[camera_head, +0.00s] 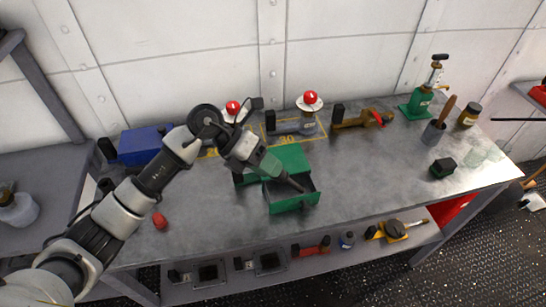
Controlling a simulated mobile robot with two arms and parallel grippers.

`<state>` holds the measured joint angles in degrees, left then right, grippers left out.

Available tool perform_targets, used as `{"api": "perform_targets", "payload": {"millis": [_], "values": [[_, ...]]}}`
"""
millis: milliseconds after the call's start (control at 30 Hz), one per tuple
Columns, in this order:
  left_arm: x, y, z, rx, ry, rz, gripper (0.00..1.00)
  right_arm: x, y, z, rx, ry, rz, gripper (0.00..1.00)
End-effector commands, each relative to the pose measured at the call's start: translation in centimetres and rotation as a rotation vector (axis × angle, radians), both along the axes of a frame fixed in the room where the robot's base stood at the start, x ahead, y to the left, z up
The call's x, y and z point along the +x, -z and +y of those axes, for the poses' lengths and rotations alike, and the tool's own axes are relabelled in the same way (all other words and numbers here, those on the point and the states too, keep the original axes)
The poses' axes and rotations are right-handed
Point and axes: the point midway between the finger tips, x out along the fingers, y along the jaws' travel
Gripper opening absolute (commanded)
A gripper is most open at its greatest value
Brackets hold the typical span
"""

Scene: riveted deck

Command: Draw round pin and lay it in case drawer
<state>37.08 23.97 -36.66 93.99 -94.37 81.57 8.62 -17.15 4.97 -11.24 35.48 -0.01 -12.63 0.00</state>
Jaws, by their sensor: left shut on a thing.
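A green case (290,156) stands in the middle of the workbench. Its drawer (291,205) is pulled out toward me, with a dark inside. My left gripper (299,187) reaches down from the upper left, its tip at the open drawer. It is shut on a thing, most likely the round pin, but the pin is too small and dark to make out. I cannot tell whether it touches the drawer floor. My right gripper is not in view.
Two red-capped fittings (310,101) stand behind the case near yellow markings. A blue box (142,145) is at the left, a brass valve (366,118) and a green pump (420,101) at the back right. A red piece (159,220) lies front left.

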Motion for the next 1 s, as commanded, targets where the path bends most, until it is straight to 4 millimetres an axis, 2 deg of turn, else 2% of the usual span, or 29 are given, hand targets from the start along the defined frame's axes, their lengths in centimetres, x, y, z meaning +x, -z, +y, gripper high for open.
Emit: {"api": "perform_targets", "payload": {"millis": [100,300,567,1000], "values": [[1.3,0.3,-0.6,-0.11,-0.264,0.006,0.08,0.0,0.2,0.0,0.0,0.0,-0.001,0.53],[3.0,0.6,-0.8,-0.2,-0.48,-0.018,0.08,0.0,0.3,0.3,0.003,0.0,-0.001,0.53],[3.3,1.2,-0.9,-0.214,-0.511,-0.026,0.08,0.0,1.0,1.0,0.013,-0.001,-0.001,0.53],[3.3,4.5,-0.9,-0.213,-0.507,-0.026,0.08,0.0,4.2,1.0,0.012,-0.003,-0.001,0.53]]}}
